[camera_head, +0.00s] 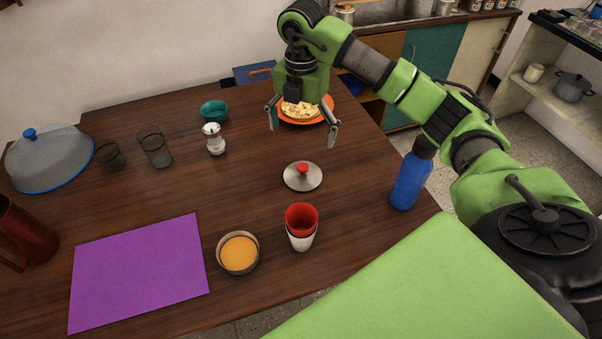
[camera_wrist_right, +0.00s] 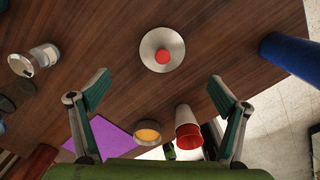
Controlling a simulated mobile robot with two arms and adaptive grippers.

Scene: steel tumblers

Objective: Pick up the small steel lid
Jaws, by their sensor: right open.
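The small steel lid (camera_head: 303,177) is a round silver disc with a red knob, lying flat on the wooden table, knob up. In the right wrist view the lid (camera_wrist_right: 153,41) shows at the top middle, beyond the fingertips. My right gripper (camera_head: 302,134) is open and empty. It hangs above the table, behind the lid in the head view, in front of the orange plate. The wrist view shows its two fingers (camera_wrist_right: 160,92) spread wide, with nothing between them touching. My left gripper is in neither view.
A red cup in a white cup (camera_head: 301,241) and a bowl of orange contents (camera_head: 238,256) stand in front of the lid. A blue bottle (camera_head: 408,182) stands right, a salt shaker (camera_head: 214,141) left, an orange plate of food (camera_head: 328,104) behind. Bare table surrounds the lid.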

